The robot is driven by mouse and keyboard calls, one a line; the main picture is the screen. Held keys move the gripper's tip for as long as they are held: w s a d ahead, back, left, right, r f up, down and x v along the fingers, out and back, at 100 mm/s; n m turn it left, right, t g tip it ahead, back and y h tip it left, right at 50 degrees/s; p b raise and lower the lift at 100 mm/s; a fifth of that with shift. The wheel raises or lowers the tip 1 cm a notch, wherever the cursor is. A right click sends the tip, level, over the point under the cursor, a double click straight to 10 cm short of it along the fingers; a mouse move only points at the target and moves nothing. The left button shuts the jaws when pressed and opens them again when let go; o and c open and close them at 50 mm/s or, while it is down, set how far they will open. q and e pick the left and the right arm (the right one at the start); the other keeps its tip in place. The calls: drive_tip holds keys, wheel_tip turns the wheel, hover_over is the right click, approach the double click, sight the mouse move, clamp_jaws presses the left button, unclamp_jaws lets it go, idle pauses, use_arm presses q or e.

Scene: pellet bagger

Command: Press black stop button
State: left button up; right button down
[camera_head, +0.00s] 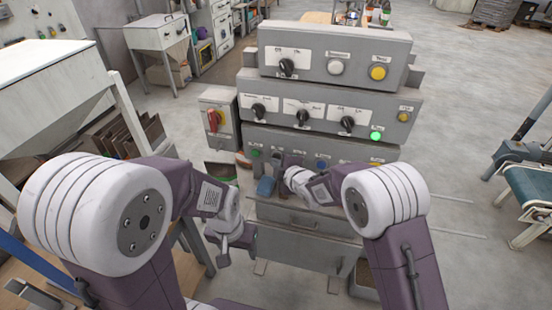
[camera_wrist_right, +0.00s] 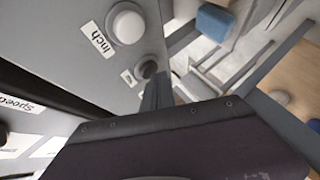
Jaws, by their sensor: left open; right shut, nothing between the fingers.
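The grey control cabinet (camera_head: 330,105) stands ahead in the head view, with stepped panels of knobs and buttons. In the right wrist view a dark round button (camera_wrist_right: 148,69) sits near the panel's edge, beside a small label too cut off to read. My right gripper (camera_wrist_right: 158,90) is shut and empty, its fingertips close to that button; contact cannot be told. In the head view my right gripper (camera_head: 281,168) is at the left of the lowest button row and hides part of it. My left gripper (camera_head: 232,244) is open and empty, low at the cabinet's left.
A pale button labelled Inch (camera_wrist_right: 125,22) is near the dark one. A green button (camera_head: 256,154), a blue button (camera_head: 322,163) and a lit green button (camera_head: 376,135) are on the panels. A red-handled switch box (camera_head: 214,120) stands left.

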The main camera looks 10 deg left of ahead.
drive_tip(key=shift+w, duration=0.25)
idle(0.3)
drive_tip(key=s+b, duration=0.4)
drive_tip(key=s, duration=0.3)
drive_tip(key=shift+s, duration=0.25)
idle(0.3)
drive_tip(key=shift+a, duration=0.1)
